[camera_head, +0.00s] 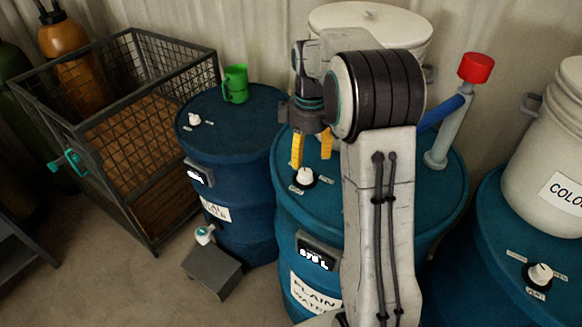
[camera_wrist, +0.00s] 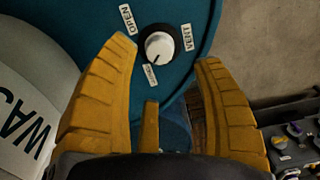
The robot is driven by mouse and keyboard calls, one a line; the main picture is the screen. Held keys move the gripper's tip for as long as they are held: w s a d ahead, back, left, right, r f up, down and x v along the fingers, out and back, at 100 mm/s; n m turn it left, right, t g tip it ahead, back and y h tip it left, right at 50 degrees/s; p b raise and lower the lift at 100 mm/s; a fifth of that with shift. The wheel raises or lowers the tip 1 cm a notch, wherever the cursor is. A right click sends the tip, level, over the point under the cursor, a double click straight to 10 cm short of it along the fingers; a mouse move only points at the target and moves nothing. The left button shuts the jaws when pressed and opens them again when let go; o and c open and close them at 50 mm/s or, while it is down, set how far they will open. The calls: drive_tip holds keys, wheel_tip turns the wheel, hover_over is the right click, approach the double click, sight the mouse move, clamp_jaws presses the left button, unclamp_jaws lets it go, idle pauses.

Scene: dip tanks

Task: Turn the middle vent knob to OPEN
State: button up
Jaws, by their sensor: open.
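The middle vent knob (camera_head: 305,176) is a white cap on a black base, on the lid of the middle blue drum (camera_head: 450,190). The wrist view shows the knob (camera_wrist: 159,44) with an OPEN label (camera_wrist: 127,18) at its upper left, a VENT label (camera_wrist: 187,37) to its right and a third label below, hard to read. A dark mark on the cap seems to point down toward that third label. My gripper (camera_head: 311,160) is open with yellow fingers, just above the knob. In the wrist view the knob shows beyond and between the fingertips (camera_wrist: 167,50), apparently untouched.
A smaller blue drum (camera_head: 238,110) with a green mug (camera_head: 235,84) stands left, by a wire cage (camera_head: 150,205). A right drum has another vent knob (camera_head: 540,274) and a white bucket (camera_head: 550,140).

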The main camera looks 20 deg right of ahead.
sight(306, 172)
drive_tip(key=shift+w+f, duration=0.2)
drive_tip(key=shift+f, duration=0.4)
drive_tip(key=shift+f+p, duration=0.4)
drive_tip(key=shift+f, duration=2.75)
drive_tip(key=c, duration=1.2)
